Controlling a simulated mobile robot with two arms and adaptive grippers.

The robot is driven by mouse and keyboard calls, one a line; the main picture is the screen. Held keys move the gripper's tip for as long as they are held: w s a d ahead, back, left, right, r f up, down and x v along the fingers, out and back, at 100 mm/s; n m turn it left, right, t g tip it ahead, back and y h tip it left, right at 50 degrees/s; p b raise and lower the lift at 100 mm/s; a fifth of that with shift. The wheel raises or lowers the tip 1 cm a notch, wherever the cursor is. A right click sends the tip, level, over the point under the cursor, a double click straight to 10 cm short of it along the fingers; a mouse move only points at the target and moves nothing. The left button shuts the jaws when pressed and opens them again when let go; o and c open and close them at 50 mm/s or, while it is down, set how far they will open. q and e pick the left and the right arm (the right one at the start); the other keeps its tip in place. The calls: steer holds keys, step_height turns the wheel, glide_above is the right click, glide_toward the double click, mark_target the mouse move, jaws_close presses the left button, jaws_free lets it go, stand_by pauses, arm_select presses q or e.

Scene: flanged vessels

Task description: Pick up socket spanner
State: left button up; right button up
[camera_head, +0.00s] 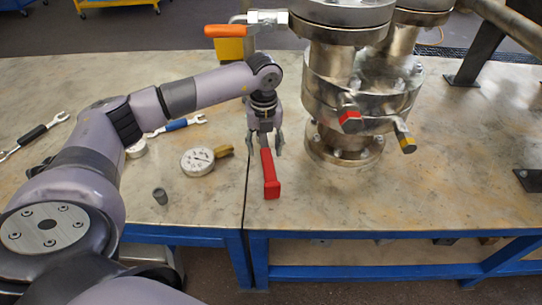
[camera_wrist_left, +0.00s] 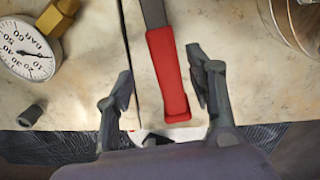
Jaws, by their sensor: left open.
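A red-handled tool with a dark shaft, probably the socket spanner (camera_head: 269,172), lies on the table just right of the seam between the two table tops. Its far end is hidden under my gripper in the head view and cut off by the top edge in the left wrist view. My left gripper (camera_head: 265,147) is open and points down over the tool. In the left wrist view the red handle (camera_wrist_left: 170,80) lies between the two open fingers (camera_wrist_left: 161,78), nearer the right one, and neither finger visibly touches it. My right gripper is not in view.
A pressure gauge (camera_head: 198,161) with a brass fitting and a small dark socket-like piece (camera_head: 160,196) lie left of the tool. A blue-handled spanner (camera_head: 178,125) and a black-handled one (camera_head: 34,135) lie further left. A flanged metal vessel (camera_head: 345,95) stands close on the right.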

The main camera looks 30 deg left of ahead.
mark_target(267, 156)
arm_select(q)
steer(key=f, duration=0.5)
steer(key=shift+w+d+f+b, duration=0.2)
steer(key=shift+f+b, duration=0.15)
steer(key=shift+f, duration=0.05)
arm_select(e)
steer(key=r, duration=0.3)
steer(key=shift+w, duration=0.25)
arm_select(q)
steer(key=shift+r, duration=0.15)
jaws_close()
